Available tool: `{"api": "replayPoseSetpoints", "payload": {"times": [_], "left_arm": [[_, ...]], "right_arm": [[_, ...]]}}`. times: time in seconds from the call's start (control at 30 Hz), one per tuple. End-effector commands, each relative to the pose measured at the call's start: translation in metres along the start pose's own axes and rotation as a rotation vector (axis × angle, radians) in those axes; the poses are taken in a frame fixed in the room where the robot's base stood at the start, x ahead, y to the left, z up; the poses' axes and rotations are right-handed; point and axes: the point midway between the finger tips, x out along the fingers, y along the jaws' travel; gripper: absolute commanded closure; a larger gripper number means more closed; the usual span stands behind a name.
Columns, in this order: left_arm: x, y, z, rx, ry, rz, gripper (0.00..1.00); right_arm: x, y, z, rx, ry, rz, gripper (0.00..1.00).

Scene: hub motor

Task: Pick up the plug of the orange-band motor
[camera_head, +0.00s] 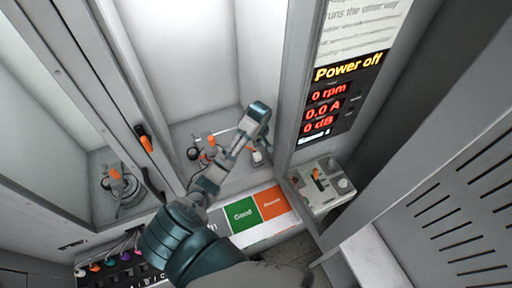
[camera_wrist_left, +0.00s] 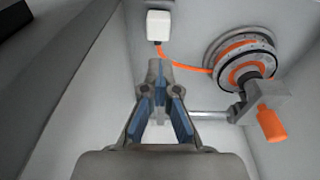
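In the head view the plug (camera_head: 257,156) shows small beside my left gripper (camera_head: 253,135), whose arm partly covers the bay. My right gripper is not in view.
A clamp with an orange handle (camera_wrist_left: 270,122) is at the motor. Another motor stand (camera_head: 118,184) is in the left bay. Grey dividing walls stand beside the bays. A control box (camera_head: 323,184) and display (camera_head: 330,105) reading "Power off" are right. Green and orange panels (camera_head: 241,214) lie in front.

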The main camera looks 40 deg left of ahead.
Motion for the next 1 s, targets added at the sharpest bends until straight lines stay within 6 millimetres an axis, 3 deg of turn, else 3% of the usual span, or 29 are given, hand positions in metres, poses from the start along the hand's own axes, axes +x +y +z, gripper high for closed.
{"api": "replayPoseSetpoints", "payload": {"times": [0.27, 0.37, 0.6, 1.0], "left_arm": [[0.0010, 0.0001, -0.0021, 0.002, -0.007, -0.002, 1.00], [0.0011, -0.0006, -0.0017, 0.002, -0.007, -0.002, 0.80], [0.0013, -0.0008, -0.0013, 0.002, -0.007, -0.002, 0.20], [0.0052, 0.0004, 0.0012, 0.003, -0.007, -0.004, 0.20]], "right_arm": [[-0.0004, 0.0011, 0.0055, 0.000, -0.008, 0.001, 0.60], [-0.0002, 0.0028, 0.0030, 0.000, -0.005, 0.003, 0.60], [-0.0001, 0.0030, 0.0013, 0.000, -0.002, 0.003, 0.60], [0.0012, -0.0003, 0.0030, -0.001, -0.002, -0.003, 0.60]]}}
